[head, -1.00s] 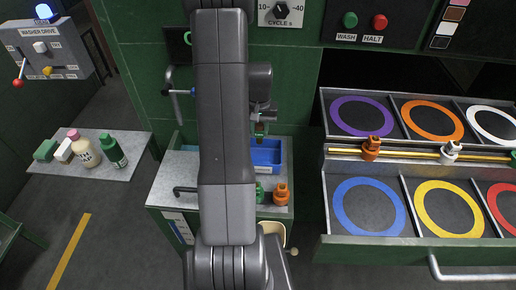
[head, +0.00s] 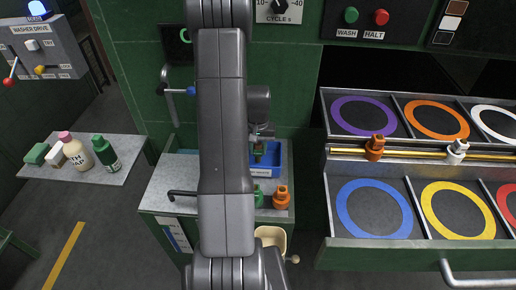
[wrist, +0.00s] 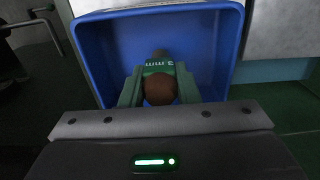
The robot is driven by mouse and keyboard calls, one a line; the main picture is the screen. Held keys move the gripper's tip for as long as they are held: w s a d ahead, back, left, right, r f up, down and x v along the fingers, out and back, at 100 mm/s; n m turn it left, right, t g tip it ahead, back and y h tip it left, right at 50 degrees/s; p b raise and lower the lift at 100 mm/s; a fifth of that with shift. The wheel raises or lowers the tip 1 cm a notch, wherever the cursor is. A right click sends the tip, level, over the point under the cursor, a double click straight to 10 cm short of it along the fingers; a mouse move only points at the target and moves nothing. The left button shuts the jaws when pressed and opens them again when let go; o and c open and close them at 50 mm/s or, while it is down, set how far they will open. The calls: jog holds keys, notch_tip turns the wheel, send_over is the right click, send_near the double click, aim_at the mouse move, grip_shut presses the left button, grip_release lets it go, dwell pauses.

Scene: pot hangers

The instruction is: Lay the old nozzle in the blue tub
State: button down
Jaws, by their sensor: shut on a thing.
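The blue tub (head: 262,172) sits on the grey-topped cabinet, partly hidden behind my arm. In the wrist view the tub (wrist: 226,50) opens around my gripper, with its floor and walls showing. My gripper (wrist: 158,76) is shut on the old nozzle (wrist: 158,92), a brown rounded piece between the two green fingers. A green band with "mm" lettering shows beside it. In the head view my gripper (head: 259,150) is at the tub's opening, with the fingers overlapping its inside. I cannot tell whether the nozzle touches the tub's floor.
An orange nozzle (head: 281,197) and a green one (head: 259,194) stand on the cabinet in front of the tub. A cream bin (head: 271,238) is below. To the right is a drawer (head: 412,237) with colour-ringed compartments. Bottles stand on a side table (head: 90,170).

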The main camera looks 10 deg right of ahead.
aim_at(258, 147)
jog(key=shift+f+b, duration=0.4)
jog(key=shift+f, duration=0.1)
jog(key=c, duration=1.1)
grip_release()
jog(key=shift+f, duration=0.1)
notch_tip(258, 147, up, 14)
jog(key=p, duration=0.7)
jog(key=shift+f, duration=0.2)
jog(key=shift+f, duration=0.15)
notch_tip(258, 147, down, 13)
jog(key=b, duration=0.6)
jog(key=shift+b, duration=0.4)
